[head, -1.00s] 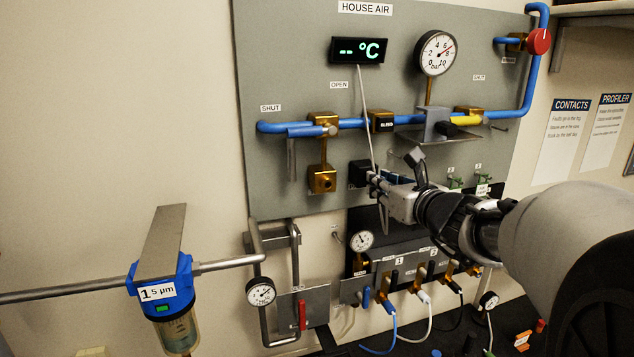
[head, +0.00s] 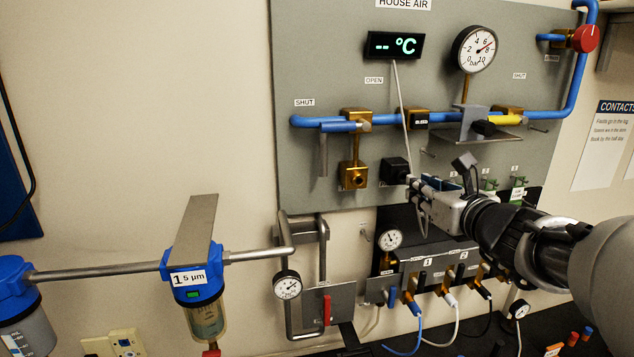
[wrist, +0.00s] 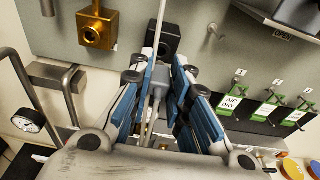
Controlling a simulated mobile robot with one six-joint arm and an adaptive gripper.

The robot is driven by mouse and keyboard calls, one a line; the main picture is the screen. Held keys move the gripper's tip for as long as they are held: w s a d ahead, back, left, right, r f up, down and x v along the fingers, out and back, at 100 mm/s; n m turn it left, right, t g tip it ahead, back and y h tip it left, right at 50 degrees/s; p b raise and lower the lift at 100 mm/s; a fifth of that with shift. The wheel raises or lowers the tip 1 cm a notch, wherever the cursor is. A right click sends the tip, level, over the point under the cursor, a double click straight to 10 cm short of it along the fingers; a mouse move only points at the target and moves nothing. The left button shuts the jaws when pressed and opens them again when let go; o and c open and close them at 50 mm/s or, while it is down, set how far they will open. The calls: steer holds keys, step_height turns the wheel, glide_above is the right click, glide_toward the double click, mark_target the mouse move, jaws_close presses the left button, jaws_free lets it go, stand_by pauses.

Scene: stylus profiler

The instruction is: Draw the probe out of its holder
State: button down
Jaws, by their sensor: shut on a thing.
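The probe (wrist: 156,95) is a slim grey piece, and my gripper (head: 415,183) is shut on it. In the wrist view its blue-padded fingers (wrist: 160,78) lie on both sides of the probe and point at the holder. The holder is a black block (head: 395,170) on the grey panel, just left of the fingertips; it also shows in the wrist view (wrist: 166,38). A thin grey cable (head: 402,110) runs from the °C display (head: 395,46), which reads dashes, down to the gripper. The fingers hide the probe's tip, so I cannot tell whether it is still inside the holder.
A brass fitting (head: 354,176) is left of the holder. A gauge (head: 389,240) and a manifold with hoses (head: 440,275) are below. A filter (head: 195,290) hangs at left.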

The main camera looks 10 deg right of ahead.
steer(key=s+r+p, duration=0.3)
steer(key=s, duration=0.2)
steer(key=shift+r, duration=0.15)
stand_by(0.4)
